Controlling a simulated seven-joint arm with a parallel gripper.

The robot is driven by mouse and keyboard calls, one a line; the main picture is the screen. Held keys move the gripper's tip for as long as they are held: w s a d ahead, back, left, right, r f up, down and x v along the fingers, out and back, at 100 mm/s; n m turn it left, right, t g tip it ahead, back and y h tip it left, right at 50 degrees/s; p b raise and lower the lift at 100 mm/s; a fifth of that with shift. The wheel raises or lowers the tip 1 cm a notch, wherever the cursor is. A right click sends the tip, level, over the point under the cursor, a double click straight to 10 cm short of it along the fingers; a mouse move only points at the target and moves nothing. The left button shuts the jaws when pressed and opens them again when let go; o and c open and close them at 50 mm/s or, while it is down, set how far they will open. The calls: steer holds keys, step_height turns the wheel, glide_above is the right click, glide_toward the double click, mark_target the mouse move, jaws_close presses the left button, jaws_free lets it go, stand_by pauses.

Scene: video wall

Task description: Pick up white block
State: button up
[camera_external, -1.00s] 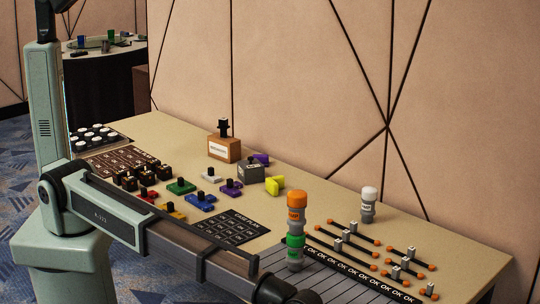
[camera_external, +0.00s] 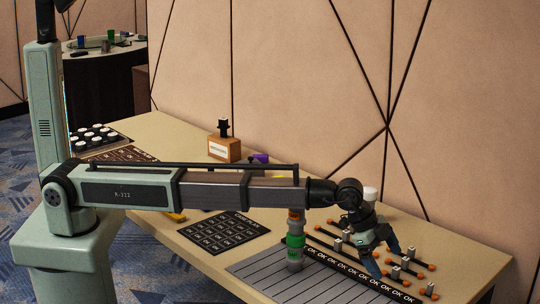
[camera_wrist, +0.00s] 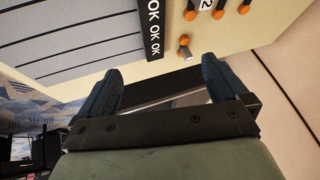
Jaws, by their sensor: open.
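My gripper (camera_external: 383,257) is open over the right end of the table, among black rods with orange ends and small pale blocks (camera_external: 411,252). In the wrist view its two blue fingers (camera_wrist: 162,66) are spread with nothing between them. One orange-ended rod with a pale block (camera_wrist: 188,57) lies beyond the fingertips there. A white knobbed block stood mid-table in the earlier frame; my arm now hides that spot. I cannot tell which white piece is the task's block.
A grey, green and orange cylinder stack (camera_external: 295,243) stands close to my forearm. A white-topped cylinder (camera_external: 370,193) stands behind my wrist. A brown box (camera_external: 224,149) is at the back.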

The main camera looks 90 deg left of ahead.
steer(key=s+a+n+g+y, duration=0.1)
steer(key=s+a+n, duration=0.1)
steer(key=a, duration=1.1)
steer(key=s+a+n+y, duration=0.1)
steer(key=s+a+n, duration=0.15)
steer(key=a, duration=1.15)
steer(key=s+a+r+n+g, duration=0.1)
steer(key=s+a, duration=0.3)
steer(key=a, duration=0.3)
steer(key=s+a+n, duration=0.1)
steer(key=s+a, duration=0.3)
steer(key=a, duration=0.3)
steer(key=s+a+r+n+g, duration=0.1)
steer(key=s+a+n, duration=0.1)
steer(key=s+a, duration=0.35)
steer(key=s+a+r+n+g, duration=0.1)
steer(key=s+a+n, duration=0.2)
steer(key=s+a, duration=0.75)
steer(key=s+a+n+g, duration=0.1)
steer(key=s+a+n, duration=0.2)
steer(key=s+a, duration=0.8)
steer(key=s+a+r+n+g, duration=0.15)
steer(key=s+a, duration=0.55)
steer(key=s, duration=0.9)
steer(key=shift+n+t+h, duration=0.25)
steer(key=shift+n+h, duration=0.15)
steer(key=shift+w+f, duration=0.15)
steer(key=shift+f, duration=3.3)
steer(key=shift+w+f, duration=0.1)
steer(key=shift+f, duration=3.35)
